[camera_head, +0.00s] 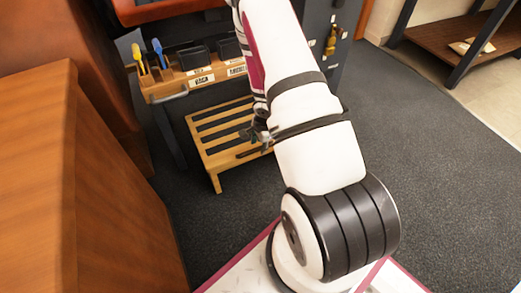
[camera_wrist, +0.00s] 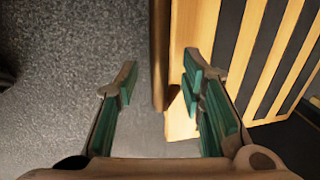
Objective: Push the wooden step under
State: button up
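The wooden step (camera_head: 228,139) is light wood with dark grip strips across its top. It stands on the dark carpet at the foot of a dark workbench, below a wooden tool tray. My arm hides its right part in the head view. My gripper (camera_head: 262,136) is at the step's right side there, largely hidden by my arm. In the wrist view my gripper (camera_wrist: 160,76) is open, with a gap between its green-padded fingers. The step (camera_wrist: 207,28) fills the right of that view; its edge runs between the fingers' lines, and the right finger overlaps it. Contact is unclear.
The tool tray (camera_head: 165,88) holds a yellow and a blue tool plus dark blocks. A large brown wooden cabinet (camera_head: 115,190) stands close on the left. A low table (camera_head: 450,42) is at the far right. Open carpet (camera_head: 440,160) lies to the right.

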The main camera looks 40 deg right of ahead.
jog(key=shift+w+f, duration=0.15)
jog(key=shift+f, duration=0.6)
jog(key=shift+c, duration=0.2)
grip_shut()
